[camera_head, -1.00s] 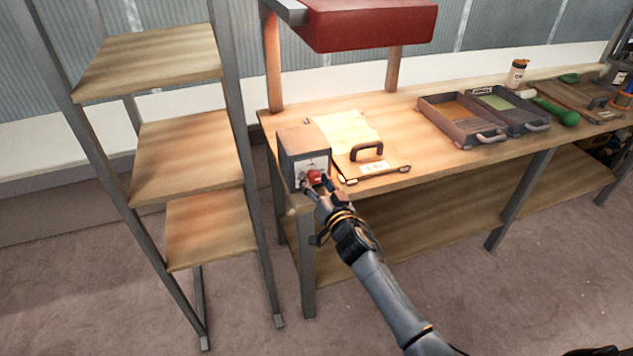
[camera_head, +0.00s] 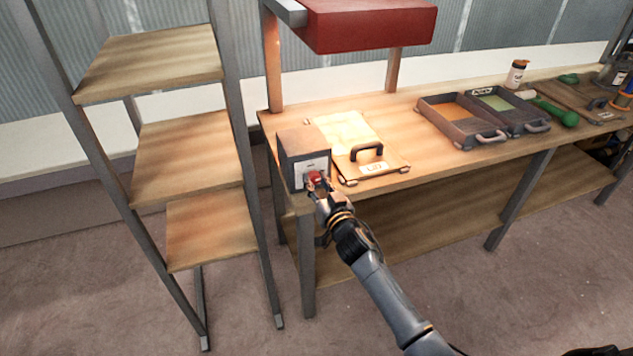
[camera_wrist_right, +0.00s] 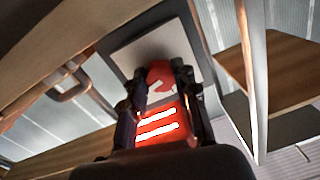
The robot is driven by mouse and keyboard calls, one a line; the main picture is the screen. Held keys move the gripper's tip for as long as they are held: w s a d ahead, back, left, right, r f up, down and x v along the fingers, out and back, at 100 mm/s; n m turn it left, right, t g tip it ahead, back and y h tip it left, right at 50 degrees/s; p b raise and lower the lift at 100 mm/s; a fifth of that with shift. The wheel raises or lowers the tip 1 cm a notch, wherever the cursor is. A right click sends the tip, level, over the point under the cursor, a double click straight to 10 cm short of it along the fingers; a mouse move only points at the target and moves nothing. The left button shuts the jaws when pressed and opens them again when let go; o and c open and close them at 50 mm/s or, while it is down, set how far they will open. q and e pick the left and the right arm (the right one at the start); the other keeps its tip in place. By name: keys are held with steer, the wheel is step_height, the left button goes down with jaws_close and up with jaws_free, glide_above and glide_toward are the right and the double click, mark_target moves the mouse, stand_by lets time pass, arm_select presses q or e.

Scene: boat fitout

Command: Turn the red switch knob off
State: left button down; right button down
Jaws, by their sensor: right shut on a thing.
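The red switch knob (camera_head: 316,178) sits on the front plate of a grey switch box (camera_head: 303,147) at the near left corner of the workbench. My right gripper (camera_head: 316,184) is at the box front, with its fingers closed around the knob. In the right wrist view, the knob (camera_wrist_right: 160,82) shows between the two fingers of the gripper (camera_wrist_right: 160,88), against the pale plate. A bright red part with white stripes (camera_wrist_right: 157,124) shows nearer the camera. My left gripper is not in view.
A lidded wooden panel with a dark handle (camera_head: 367,152) lies right of the box. Two trays (camera_head: 470,140) stand farther right on the workbench (camera_head: 400,120). A wooden shelf rack (camera_head: 205,150) stands to the left. A red hood (camera_head: 370,24) hangs above.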

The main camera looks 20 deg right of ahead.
steer(key=n, duration=0.4)
steer(key=shift+n, duration=0.3)
steer(key=n, duration=0.3)
steer(key=shift+n+p, duration=0.3)
steer(key=n, duration=0.3)
steer(key=shift+r+h, duration=0.1)
steer(key=shift+h, duration=0.2)
steer(key=shift+n, duration=1.9)
steer(key=c, duration=1)
jaws_free()
